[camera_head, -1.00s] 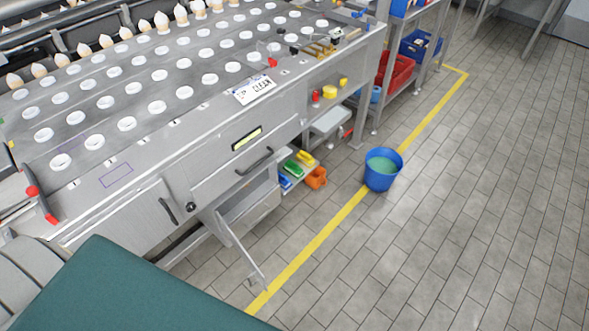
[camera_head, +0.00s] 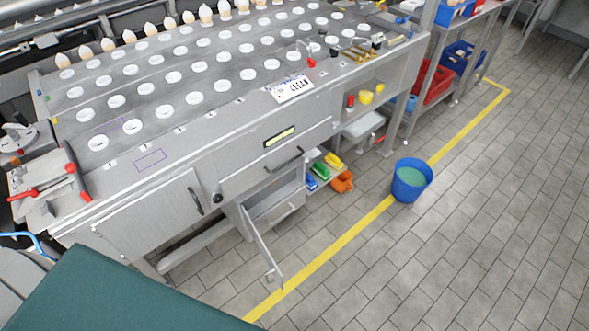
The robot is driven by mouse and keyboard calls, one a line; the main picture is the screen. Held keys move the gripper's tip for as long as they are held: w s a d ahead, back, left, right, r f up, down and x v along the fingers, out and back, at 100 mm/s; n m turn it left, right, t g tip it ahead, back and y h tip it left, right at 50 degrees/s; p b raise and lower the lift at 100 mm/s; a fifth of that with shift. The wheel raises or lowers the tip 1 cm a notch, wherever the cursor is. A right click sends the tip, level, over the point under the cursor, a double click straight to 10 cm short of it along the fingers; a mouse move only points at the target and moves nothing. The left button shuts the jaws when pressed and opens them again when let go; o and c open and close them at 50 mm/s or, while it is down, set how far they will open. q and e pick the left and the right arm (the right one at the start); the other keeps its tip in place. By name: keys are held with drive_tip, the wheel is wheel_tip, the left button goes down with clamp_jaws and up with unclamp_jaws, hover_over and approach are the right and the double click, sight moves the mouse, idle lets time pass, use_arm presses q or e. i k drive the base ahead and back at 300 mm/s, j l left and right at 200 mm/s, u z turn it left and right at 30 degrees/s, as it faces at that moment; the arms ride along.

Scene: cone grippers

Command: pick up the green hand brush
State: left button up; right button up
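A small green item (camera_head: 321,171), which looks like the green hand brush, lies on a low shelf under the machine's right part. It sits between a blue item (camera_head: 310,182) and a yellow item (camera_head: 334,160), with an orange item (camera_head: 342,182) beside them. It is too small to make out its bristles or handle. Neither of my grippers shows in the head view.
The machine (camera_head: 160,165) fills the left and middle. An open cabinet door (camera_head: 262,245) juts out left of the shelf. A blue bucket (camera_head: 411,180) with greenish liquid stands by the yellow floor line (camera_head: 335,238). Tiled floor on the right is clear.

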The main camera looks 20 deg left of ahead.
sight(318, 167)
drive_tip(key=i+l+u, duration=0.15)
drive_tip(key=u, duration=0.2)
drive_tip(key=i+l+u, duration=0.3)
drive_tip(key=l+u, duration=0.15)
drive_tip(key=u, duration=0.2)
drive_tip(key=i, duration=0.05)
